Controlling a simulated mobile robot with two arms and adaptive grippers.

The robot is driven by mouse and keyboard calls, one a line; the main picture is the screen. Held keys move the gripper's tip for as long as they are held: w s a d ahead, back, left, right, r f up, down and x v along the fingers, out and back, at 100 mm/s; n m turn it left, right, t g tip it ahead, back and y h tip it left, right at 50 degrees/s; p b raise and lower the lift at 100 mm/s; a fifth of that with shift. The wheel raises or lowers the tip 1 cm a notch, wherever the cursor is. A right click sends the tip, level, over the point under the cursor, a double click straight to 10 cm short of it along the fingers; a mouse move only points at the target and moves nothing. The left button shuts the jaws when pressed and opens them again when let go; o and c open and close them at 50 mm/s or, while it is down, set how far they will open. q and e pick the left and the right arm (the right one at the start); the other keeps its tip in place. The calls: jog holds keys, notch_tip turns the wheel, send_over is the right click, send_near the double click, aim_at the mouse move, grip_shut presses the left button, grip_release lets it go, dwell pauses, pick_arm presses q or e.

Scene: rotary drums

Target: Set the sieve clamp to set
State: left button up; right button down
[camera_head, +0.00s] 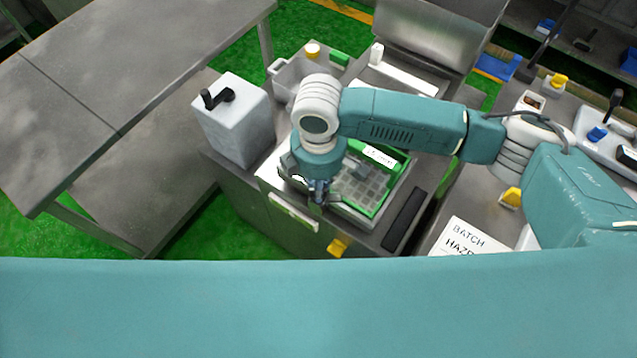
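A green-framed sieve (381,201) with a grey mesh sits in a pale tray on the metal cabinet in the middle. A white label (378,155) lies at its far side. My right arm reaches in from the right. My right gripper (318,193) points down at the left edge of the sieve, above the cabinet top. Its fingers look close together, but they are too small to tell whether they are open or hold anything. I cannot make out the sieve clamp for sure; the gripper and wrist may cover it. My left gripper is out of view.
A grey-white box with a black crank handle (215,97) stands left of the gripper. A white bar (293,212) and a yellow piece (338,245) are on the cabinet front. A black strip (404,219) lies right of the sieve. A bare metal table (110,80) is at left.

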jog(key=shift+r+n+p, duration=0.15)
jog(key=shift+n+p, duration=0.25)
jog(key=shift+n, duration=0.1)
jog(key=shift+a+n+p, duration=0.1)
jog(key=shift+n+p, duration=0.7)
jog(key=shift+n, duration=0.3)
jog(key=n+p, duration=0.1)
jog(key=n, duration=0.2)
jog(key=shift+a+n+p, duration=0.1)
jog(key=shift+n+p, duration=0.2)
jog(key=shift+p, duration=0.05)
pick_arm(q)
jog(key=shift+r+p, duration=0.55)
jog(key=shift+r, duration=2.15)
pick_arm(e)
jog(key=shift+a+n, duration=0.1)
jog(key=shift+n, duration=2)
jog(key=c, duration=1.6)
grip_release()
jog(key=shift+s, duration=0.1)
notch_tip(320, 180, up, 12)
jog(key=shift+f, duration=0.1)
